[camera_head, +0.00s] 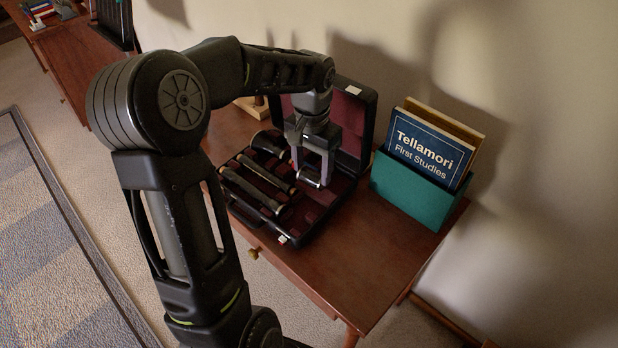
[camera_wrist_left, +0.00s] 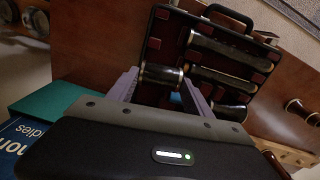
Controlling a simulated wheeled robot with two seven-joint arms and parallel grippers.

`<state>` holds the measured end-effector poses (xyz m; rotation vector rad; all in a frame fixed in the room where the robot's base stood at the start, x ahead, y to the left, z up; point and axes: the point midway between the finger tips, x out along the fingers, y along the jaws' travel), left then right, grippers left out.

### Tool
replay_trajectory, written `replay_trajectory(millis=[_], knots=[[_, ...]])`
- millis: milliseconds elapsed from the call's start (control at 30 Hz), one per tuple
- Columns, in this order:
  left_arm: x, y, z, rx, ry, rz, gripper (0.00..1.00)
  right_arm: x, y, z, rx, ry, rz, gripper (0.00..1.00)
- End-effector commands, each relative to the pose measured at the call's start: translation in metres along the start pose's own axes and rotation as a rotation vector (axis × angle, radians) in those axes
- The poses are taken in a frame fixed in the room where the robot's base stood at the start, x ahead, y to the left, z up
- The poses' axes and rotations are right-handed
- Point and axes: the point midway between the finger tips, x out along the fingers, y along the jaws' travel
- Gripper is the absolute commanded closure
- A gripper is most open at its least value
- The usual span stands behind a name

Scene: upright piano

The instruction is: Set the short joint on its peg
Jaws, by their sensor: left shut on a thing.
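The short joint (camera_wrist_left: 161,77), a dark tube with pale metal ends, lies between the fingers of my left gripper (camera_wrist_left: 155,90) in the wrist view. In the head view my left gripper (camera_head: 312,172) points down into the open instrument case, shut on the short joint (camera_head: 309,180). I cannot tell whether the joint still touches the case lining. A pale wooden stand (camera_head: 250,105) shows partly behind my arm. It also shows at the right of the wrist view (camera_wrist_left: 288,153), with a dark ringed piece (camera_wrist_left: 298,108) near it. The peg itself is not clear. My right gripper is out of view.
The open case (camera_head: 308,232) has a dark red lining and holds several longer dark joints (camera_head: 250,193). A teal holder (camera_head: 405,190) with a blue book (camera_head: 430,150) stands right of it. The wooden table (camera_head: 365,270) is clear at its front right. A wall stands behind.

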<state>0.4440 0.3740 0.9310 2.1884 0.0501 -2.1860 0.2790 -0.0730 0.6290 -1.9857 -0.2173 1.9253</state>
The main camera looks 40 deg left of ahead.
Motion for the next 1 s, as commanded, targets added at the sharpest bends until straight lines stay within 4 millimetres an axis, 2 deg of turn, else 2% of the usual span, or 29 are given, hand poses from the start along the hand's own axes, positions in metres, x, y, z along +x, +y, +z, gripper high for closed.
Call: replay_trajectory(millis=[333, 733, 1000], knots=[[0.045, 0.000, 0.001, 0.001, -0.004, 0.001, 0.81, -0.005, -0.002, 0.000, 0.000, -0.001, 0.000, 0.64], [0.053, -0.001, 0.001, 0.000, -0.003, 0.000, 0.81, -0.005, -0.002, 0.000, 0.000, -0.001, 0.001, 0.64], [0.090, 0.000, 0.001, 0.001, -0.004, 0.002, 0.81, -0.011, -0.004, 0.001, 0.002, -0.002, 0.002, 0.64]])
